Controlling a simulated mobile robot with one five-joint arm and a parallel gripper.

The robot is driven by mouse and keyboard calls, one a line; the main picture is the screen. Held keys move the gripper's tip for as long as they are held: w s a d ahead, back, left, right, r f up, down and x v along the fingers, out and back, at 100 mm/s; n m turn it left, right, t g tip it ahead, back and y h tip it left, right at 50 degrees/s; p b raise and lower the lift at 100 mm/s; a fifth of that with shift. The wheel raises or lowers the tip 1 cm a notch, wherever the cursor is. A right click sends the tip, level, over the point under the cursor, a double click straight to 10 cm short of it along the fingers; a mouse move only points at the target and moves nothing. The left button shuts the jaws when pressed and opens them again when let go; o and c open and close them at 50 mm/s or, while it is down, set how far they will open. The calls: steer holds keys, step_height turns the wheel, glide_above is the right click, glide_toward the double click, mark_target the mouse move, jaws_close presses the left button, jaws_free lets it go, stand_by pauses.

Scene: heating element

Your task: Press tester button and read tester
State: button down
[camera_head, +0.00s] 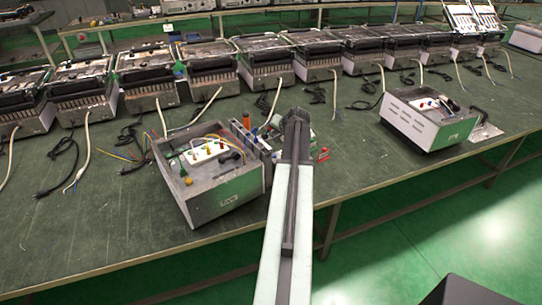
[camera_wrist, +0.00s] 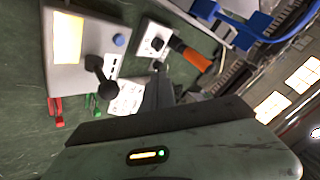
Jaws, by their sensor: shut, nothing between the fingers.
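In the wrist view a grey device with a pale lit panel (camera_wrist: 68,38), which looks like the tester, has a blue round button (camera_wrist: 118,40) and black plugs or knobs (camera_wrist: 100,75). The panel's reading is too blurred to make out. My gripper (camera_wrist: 158,68) is shut and empty, pointing down beside this device, near a small white box with a black knob (camera_wrist: 154,43). I cannot tell whether the tip touches anything. In the head view my gripper (camera_head: 297,117) reaches over the bench and mostly hides the device.
A grey open-topped box (camera_head: 228,198) with coloured knobs stands left of my arm. A similar box (camera_head: 430,120) stands to the right. Heater units with cables line the back of the green bench (camera_head: 90,235).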

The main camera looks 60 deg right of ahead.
mark_target(275, 156)
step_height(275, 156, down, 9)
steer(key=b, duration=0.8)
steer(key=shift+b, duration=0.4)
stand_by(1.2)
steer(key=shift+s+f+b, duration=0.1)
steer(key=shift+f+b, duration=0.2)
steer(key=shift+b, duration=0.05)
steer(key=shift+f+b, duration=0.5)
stand_by(0.5)
steer(key=shift+r, duration=0.15)
steer(key=shift+r+p, duration=0.8)
steer(key=shift+p, duration=0.15)
step_height(275, 156, up, 5)
steer(key=p, duration=0.5)
